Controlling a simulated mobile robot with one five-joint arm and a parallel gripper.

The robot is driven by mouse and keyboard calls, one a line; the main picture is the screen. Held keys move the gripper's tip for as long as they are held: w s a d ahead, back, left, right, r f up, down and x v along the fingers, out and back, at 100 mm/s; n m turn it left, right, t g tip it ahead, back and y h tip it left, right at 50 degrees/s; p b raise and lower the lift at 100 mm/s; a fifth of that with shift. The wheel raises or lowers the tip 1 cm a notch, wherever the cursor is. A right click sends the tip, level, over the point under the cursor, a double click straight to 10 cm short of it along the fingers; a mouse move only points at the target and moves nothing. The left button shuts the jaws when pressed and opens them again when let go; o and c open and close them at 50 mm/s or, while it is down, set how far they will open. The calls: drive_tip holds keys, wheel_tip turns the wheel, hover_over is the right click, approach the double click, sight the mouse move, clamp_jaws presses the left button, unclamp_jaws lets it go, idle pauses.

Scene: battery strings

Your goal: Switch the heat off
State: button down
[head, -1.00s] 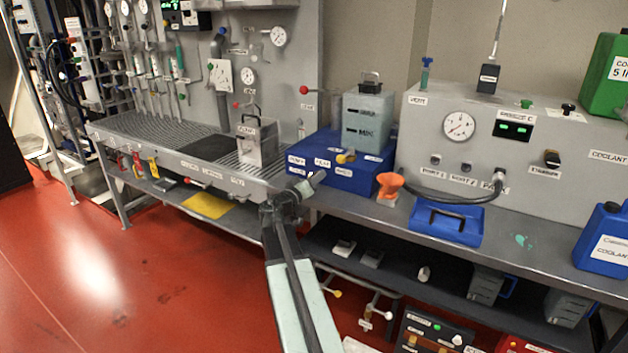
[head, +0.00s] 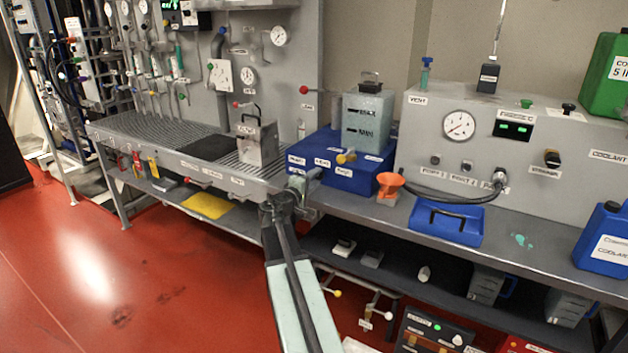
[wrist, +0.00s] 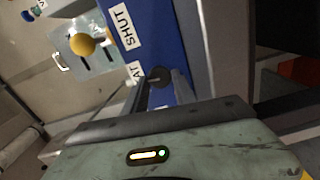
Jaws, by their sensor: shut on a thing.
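The blue base unit (head: 362,180) stands on the bench and carries a grey box (head: 368,112) with a yellow knob (head: 346,156) in front. My gripper (head: 314,176) is at the left part of the blue unit's front face. In the wrist view a small dark round knob (wrist: 158,76) with a slot or pointer mark sits between my gripper's fingers (wrist: 163,90), which are shut on it. Beside it on the blue face (wrist: 185,62) are a label ending in "AT" (wrist: 134,73) and a label "SHUT" (wrist: 124,28). The knob is hidden in the head view.
A grey metal box (head: 257,145) stands to the left. A large grey cabinet (head: 470,165) with a gauge is behind. The red floor in front is clear.

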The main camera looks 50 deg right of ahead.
drive_tip(key=shift+n, duration=0.6)
drive_tip(key=c, duration=1)
unclamp_jaws()
drive_tip(key=shift+d, duration=0.1)
drive_tip(key=shift+c, duration=0.2)
drive_tip(key=v, duration=0.8)
drive_tip(key=shift+d, duration=0.1)
